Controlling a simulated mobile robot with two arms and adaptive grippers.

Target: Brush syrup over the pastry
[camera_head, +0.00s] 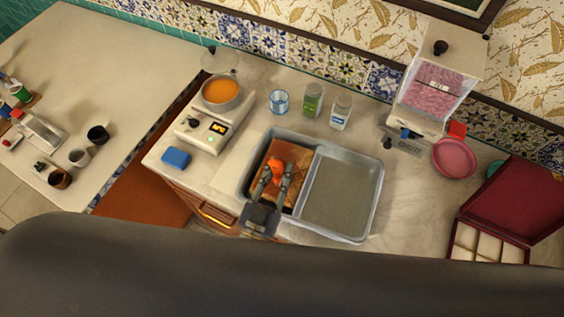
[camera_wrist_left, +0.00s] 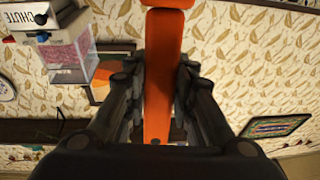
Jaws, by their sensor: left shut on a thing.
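The brown pastry (camera_head: 292,154) lies in the left basin of a grey two-part tray or sink (camera_head: 374,205). My left gripper (camera_head: 279,176) is over the pastry, shut on an orange brush (camera_head: 276,165). The orange handle (camera_wrist_left: 163,70) also runs between the fingers in the left wrist view. The brush's bristles are hidden, so I cannot tell whether they touch the pastry. A pot (camera_head: 221,104) of orange syrup (camera_head: 221,89) stands on a white hot plate (camera_head: 201,133), behind and left of the pastry. My right gripper is not in view.
A blue sponge (camera_head: 176,157) lies in front of the hot plate. A glass (camera_head: 279,101), a green jar (camera_head: 312,99) and a white jar (camera_head: 341,112) stand behind the basins. A dispenser (camera_head: 436,90), pink bowl (camera_head: 454,157) and open red box (camera_head: 515,205) are right. The right basin is empty.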

